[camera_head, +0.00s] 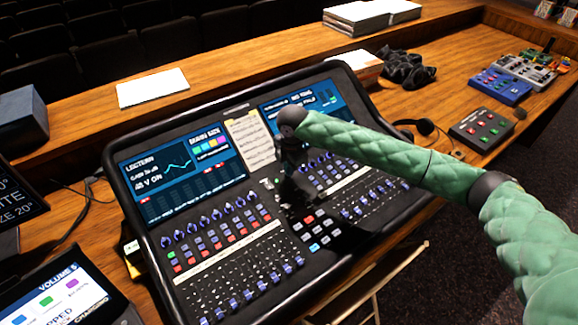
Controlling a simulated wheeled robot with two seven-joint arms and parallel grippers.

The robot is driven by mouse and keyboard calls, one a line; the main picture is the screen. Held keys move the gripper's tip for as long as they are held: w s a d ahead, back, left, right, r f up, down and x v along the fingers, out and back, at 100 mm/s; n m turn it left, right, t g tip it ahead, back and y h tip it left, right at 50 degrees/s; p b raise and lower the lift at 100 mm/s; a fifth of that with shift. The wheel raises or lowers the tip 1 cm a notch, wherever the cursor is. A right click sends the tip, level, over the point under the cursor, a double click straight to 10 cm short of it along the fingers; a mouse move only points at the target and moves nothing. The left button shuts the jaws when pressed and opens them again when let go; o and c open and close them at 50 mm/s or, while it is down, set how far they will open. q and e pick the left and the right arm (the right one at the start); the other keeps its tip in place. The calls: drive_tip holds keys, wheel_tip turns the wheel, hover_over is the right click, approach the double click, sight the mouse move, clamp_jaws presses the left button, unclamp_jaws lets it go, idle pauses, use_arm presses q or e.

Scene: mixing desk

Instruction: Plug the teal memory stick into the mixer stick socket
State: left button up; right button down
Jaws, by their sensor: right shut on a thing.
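The mixer (225,262) is a large black desk with screens, faders and buttons, in the middle of the head view. My right gripper (286,192) is dark and points down over the mixer's centre, below the paper sheet between the screens. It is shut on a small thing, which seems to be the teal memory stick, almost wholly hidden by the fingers. The stick socket cannot be made out clearly; small light marks show on the panel just left of the gripper. Whether the stick touches the panel I cannot tell. My left gripper is not in view.
A tablet (62,298) stands at the lower left, and a blue-grey box (22,120) behind it. White paper (152,87) lies on the back ledge. Black headphones (425,127), a red-and-green button box (480,130) and a blue pedal (499,86) lie on the right.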

drive_tip(key=shift+f, duration=0.45)
drive_tip(key=c, duration=1.5)
unclamp_jaws()
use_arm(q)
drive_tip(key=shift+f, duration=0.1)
